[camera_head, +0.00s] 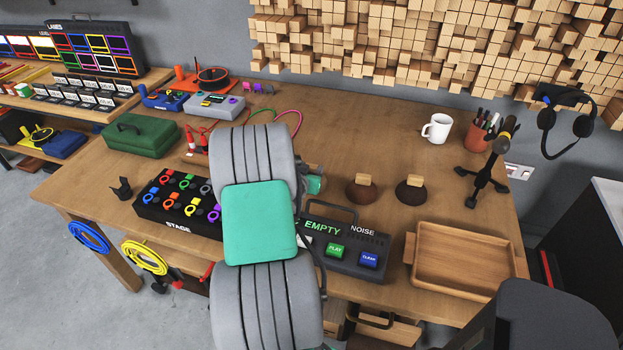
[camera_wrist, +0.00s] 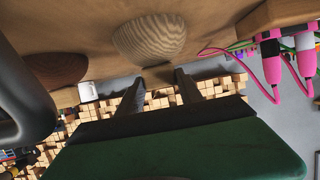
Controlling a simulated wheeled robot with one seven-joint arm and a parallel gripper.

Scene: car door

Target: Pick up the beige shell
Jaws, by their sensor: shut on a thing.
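The beige shell (camera_wrist: 148,38) shows at the top centre of the wrist view as a ribbed, rounded, striped piece against the brown table. My gripper (camera_wrist: 160,76) has its two dark fingers pointing up at it in that view, shut on its near part. The exact contact is small and dark, and I cannot tell whether the shell is clear of the table. In the head view my arm covers the shell and the gripper.
A dark brown shell-like piece with a wooden block (camera_head: 362,190) and a similar one (camera_head: 410,190) stand right of my arm. A wooden tray (camera_head: 465,258), a button console (camera_head: 345,248), a white mug (camera_head: 437,128) and a stage box (camera_head: 178,202) are also on the table (camera_head: 340,125).

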